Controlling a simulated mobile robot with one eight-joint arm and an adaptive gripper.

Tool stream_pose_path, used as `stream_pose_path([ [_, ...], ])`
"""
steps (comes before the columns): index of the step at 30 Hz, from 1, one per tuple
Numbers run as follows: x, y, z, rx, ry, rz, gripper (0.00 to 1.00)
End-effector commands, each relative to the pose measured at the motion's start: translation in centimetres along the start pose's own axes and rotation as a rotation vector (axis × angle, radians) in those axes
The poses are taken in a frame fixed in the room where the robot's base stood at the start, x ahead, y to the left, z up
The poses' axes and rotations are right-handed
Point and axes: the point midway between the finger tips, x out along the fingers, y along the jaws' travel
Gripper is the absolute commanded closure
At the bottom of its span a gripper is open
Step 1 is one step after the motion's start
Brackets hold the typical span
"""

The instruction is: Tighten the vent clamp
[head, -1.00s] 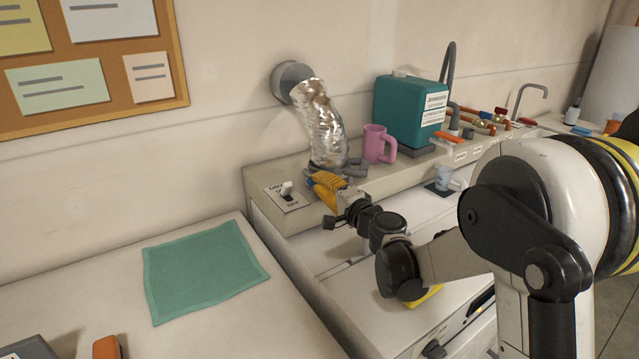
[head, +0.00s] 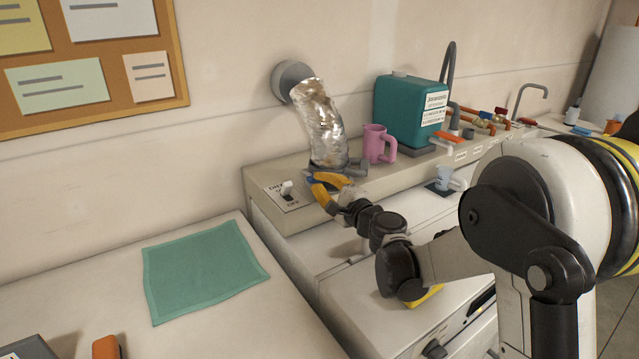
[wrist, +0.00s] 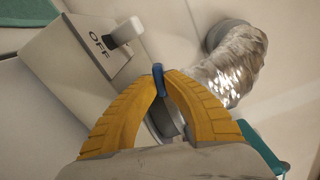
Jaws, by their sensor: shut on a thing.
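A crinkled silver vent hose (head: 320,127) runs from a round grey wall collar (head: 291,80) down to the top of the white appliance, and it shows in the wrist view (wrist: 232,62). A dark band, seemingly the clamp, sits around the hose's lower end, partly hidden by my gripper. My gripper (head: 318,182) has yellow fingers beside the hose's foot. In the wrist view the fingertips (wrist: 158,76) are shut on a small blue tab (wrist: 158,79), which seems to be part of the clamp. How tight the band is cannot be told.
An ON/OFF switch (head: 287,188) stands close left of my gripper. A pink mug (head: 375,143) and a teal jug (head: 405,110) stand right of the hose. A small cup (head: 445,178) is farther right. A green cloth (head: 205,270) lies on the left surface.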

Motion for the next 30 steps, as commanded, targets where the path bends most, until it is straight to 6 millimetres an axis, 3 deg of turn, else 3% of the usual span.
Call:
stream_pose_path([
  [12,0.0,0.03,0.01,0.192,0.0,0.0,1.0],
  [28,0.0,0.04,0.01,0.218,0.0,0.0,1.0],
  [29,0.0,0.04,0.01,0.218,0.0,0.0,0.83],
  [30,0.0,0.04,0.01,0.217,0.0,0.0,0.78],
])
